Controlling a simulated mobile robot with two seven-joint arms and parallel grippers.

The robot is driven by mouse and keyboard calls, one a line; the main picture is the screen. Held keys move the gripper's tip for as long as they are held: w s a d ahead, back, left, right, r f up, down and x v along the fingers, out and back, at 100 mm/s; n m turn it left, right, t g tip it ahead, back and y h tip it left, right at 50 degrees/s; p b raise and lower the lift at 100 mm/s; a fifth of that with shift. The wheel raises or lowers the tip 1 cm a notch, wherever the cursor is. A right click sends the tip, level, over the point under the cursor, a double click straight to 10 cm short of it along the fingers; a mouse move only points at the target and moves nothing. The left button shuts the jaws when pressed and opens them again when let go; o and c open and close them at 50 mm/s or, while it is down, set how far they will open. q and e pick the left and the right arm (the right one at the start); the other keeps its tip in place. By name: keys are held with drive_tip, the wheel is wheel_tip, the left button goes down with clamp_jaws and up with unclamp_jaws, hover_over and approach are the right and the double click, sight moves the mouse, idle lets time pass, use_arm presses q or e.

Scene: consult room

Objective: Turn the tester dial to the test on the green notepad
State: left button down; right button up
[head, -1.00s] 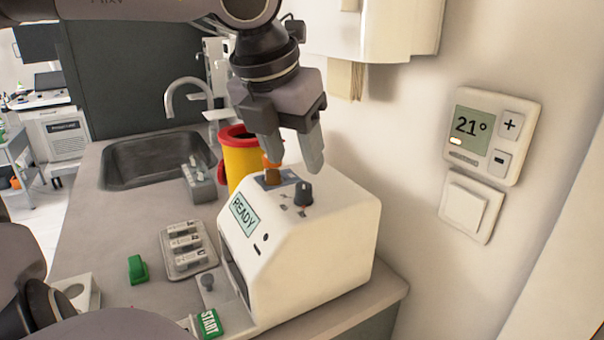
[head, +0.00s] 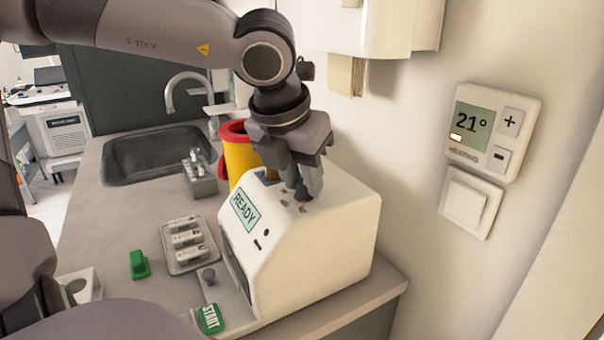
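The white tester (head: 300,262) stands on the counter, its screen (head: 245,210) reading READY. My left gripper (head: 304,192) points down at the tester's sloped top, its fingertips at the dial's place. The fingers overlap in this view and hide the dial, so I cannot see its pointer, or whether they are closed on it. I see no green notepad that I can make out. My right gripper is not in view.
A tray (head: 177,264) of labelled cartridges, a grey rack (head: 200,182), a yellow bin (head: 240,160) and the sink (head: 150,160) lie around. A thermostat (head: 492,130) is on the right wall.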

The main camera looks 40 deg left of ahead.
use_arm(q)
drive_tip(key=shift+m+h+b, duration=0.4)
drive_tip(key=shift+m+b, duration=0.25)
drive_tip(key=shift+m, duration=0.45)
drive_tip(key=m+h, duration=0.1)
drive_tip(key=m, duration=0.1)
drive_tip(key=shift+a+m, duration=0.1)
drive_tip(key=shift+m, duration=0.2)
drive_tip(key=m+h, duration=0.1)
drive_tip(key=m, duration=0.2)
drive_tip(key=shift+a+r, duration=0.1)
drive_tip(key=shift+r, duration=0.05)
drive_tip(key=shift+w+a+m+g+h+p, duration=0.1)
drive_tip(key=shift+m+g+h+p, duration=0.3)
drive_tip(key=shift+m, duration=0.6)
drive_tip(key=shift+m+g+h+p, duration=0.1)
drive_tip(key=shift+m+h+p, duration=0.2)
drive_tip(key=shift+m+p, duration=0.5)
drive_tip(key=shift+m, duration=0.3)
drive_tip(key=c, duration=0.9)
unclamp_jaws()
